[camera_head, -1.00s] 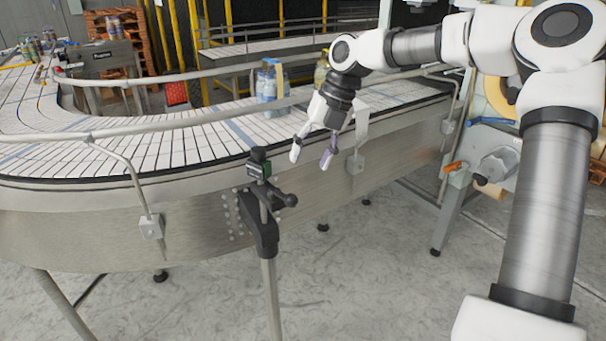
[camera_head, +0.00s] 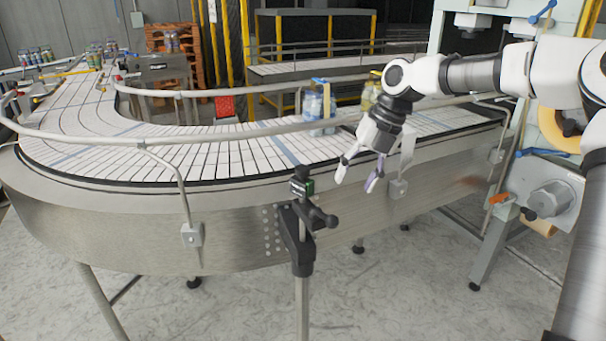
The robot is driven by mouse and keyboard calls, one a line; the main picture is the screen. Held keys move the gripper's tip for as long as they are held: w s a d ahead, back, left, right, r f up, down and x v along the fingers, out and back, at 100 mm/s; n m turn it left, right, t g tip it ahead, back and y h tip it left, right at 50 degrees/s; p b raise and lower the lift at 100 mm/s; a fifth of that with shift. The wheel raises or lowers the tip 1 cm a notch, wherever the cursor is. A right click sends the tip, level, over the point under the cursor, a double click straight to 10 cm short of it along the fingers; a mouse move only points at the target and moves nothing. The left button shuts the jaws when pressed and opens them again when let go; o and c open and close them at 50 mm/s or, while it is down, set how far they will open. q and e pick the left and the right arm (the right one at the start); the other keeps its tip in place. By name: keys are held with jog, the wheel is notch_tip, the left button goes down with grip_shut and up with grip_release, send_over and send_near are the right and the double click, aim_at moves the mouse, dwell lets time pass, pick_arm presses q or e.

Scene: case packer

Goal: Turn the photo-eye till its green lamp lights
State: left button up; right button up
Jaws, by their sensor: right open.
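The bracket stands on a metal post (camera_head: 302,305) in front of the conveyor's side. I cannot make out a lit green lamp on it. My right gripper (camera_head: 358,183) is open and empty, fingers pointing down, to the right of the photo-eye and apart from it. My left gripper is not in view.
The curved conveyor (camera_head: 235,158) with its guide rail (camera_head: 262,130) runs behind the post. A blue-tinted bottle pack (camera_head: 318,107) and a yellowish one (camera_head: 371,95) stand on it. An orange-handled machine part (camera_head: 499,199) is at right. Floor in front is clear.

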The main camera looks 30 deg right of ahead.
jog(key=shift+o, duration=0.7)
